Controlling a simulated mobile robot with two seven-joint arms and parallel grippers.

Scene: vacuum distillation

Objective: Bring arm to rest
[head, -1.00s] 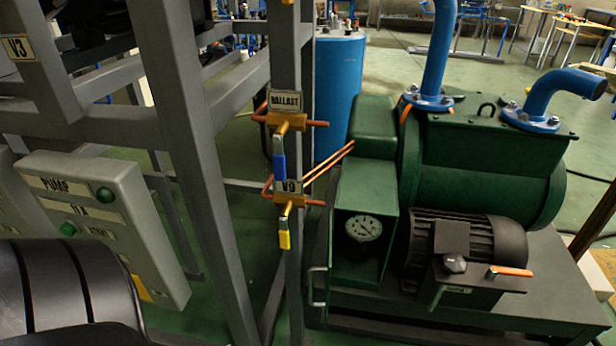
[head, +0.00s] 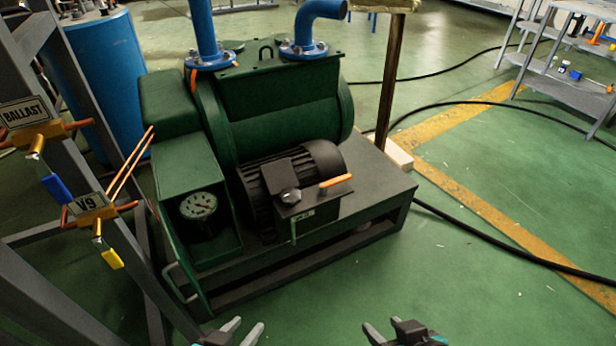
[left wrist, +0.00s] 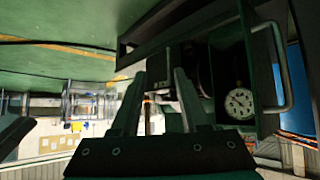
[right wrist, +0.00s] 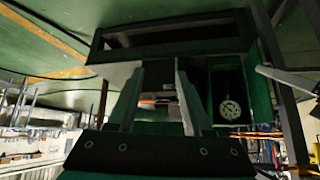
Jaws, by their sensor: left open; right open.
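My left gripper (head: 238,330) shows at the bottom edge of the head view, in front of the green pump's base. It is open and empty, and its two fingers stand apart in the left wrist view (left wrist: 158,88). My right gripper (head: 402,332) is at the bottom edge further right, over green floor in the picture. It is open and empty, with its fingers also apart in the right wrist view (right wrist: 157,80). Most of both arms is out of the head view.
The green vacuum pump (head: 278,112) stands on a dark base (head: 385,190), with a black motor (head: 315,165) and a round gauge (head: 199,206). At left are a grey frame, the BALLAST valve (head: 38,138) and the V9 valve (head: 92,216). Black hoses (head: 480,232) cross otherwise open floor at right.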

